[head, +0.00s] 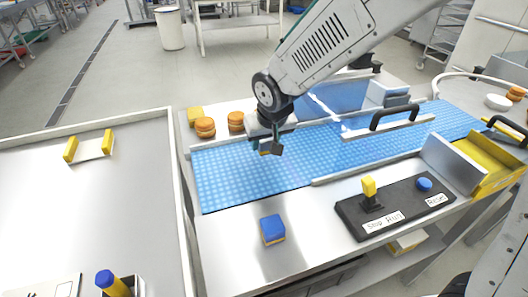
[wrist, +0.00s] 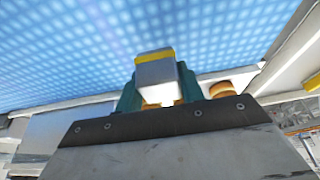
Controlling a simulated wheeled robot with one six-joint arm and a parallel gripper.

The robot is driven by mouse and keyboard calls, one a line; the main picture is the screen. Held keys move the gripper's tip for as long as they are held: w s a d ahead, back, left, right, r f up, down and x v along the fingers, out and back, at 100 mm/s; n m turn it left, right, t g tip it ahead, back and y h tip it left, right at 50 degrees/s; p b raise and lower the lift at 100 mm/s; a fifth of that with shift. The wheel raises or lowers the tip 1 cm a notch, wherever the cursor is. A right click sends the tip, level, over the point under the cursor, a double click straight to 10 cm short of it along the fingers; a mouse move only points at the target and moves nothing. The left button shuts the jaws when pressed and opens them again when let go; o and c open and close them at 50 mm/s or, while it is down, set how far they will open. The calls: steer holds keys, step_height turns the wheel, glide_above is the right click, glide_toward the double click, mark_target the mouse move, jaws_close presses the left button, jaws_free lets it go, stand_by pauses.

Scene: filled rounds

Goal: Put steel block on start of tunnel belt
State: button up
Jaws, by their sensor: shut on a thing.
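The steel block (wrist: 156,72), grey with a yellow stripe, sits between the green fingertips of my gripper (wrist: 158,88) in the wrist view. In the head view my gripper (head: 270,146) points down over the left part of the blue belt (head: 225,180), near its far side. The block is mostly hidden there; only a small yellow patch shows. I cannot tell whether the block touches the belt. The tunnel (head: 345,96), a clear bluish cover, stands over the belt to the right of my gripper.
A blue block (head: 272,229) stands on the steel near edge. A black control panel (head: 395,205) with yellow lever and blue button is at right. The belt's left end is clear.

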mark_target(265, 151)
steer(key=shift+f, duration=1.9)
steer(key=shift+s+f, duration=0.1)
steer(key=shift+f, duration=0.05)
steer(key=o, duration=1.3)
steer(key=shift+r, duration=0.35)
steer(key=v, duration=1.2)
steer(key=s+d+r+m+g+h, duration=0.1)
steer(key=s+d+r, duration=0.1)
steer(key=s+d, duration=0.35)
steer(key=s+d+r+m, duration=0.1)
steer(key=s+d+r, duration=0.15)
steer(key=d, duration=0.65)
steer(key=s+d, duration=0.2)
steer(key=s, duration=0.3)
steer(key=s+d+g, duration=0.1)
steer(key=s+d, duration=0.2)
steer(key=s, duration=0.2)
steer(key=s+d+m+g, duration=0.1)
steer(key=s+d, duration=0.1)
steer(key=s, duration=0.3)
steer(key=shift+d+r, duration=0.1)
steer(key=shift+d, duration=0.1)
